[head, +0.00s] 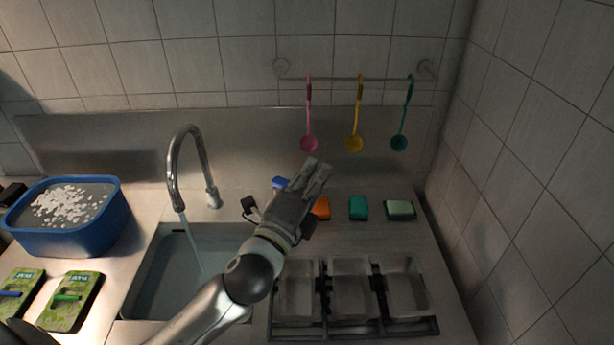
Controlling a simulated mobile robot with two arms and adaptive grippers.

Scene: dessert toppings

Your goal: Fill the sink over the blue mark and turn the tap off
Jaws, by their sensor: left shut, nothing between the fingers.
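The curved metal tap (173,172) stands behind the sink (155,262), and a thin stream of water (191,240) runs from its spout into the basin. Greyish water shows in the sink, but I cannot tell its level. I cannot make out a blue mark in the basin. My left gripper (316,172) is shut and empty, above the counter to the right of the tap, with its fingers pointing to the back. My left arm hides the sink's front right part. A small dark piece (248,205) shows beside the gripper; I cannot tell whether it is a tap handle. My right gripper is out of view.
A blue tub (75,238) with white bits stands left of the sink, with green packets (70,300) in front. Orange (321,208), teal (358,208) and pale green (400,209) blocks lie at the back. Clear containers (350,290) sit in a dark rack at right. Ladles (355,143) hang above.

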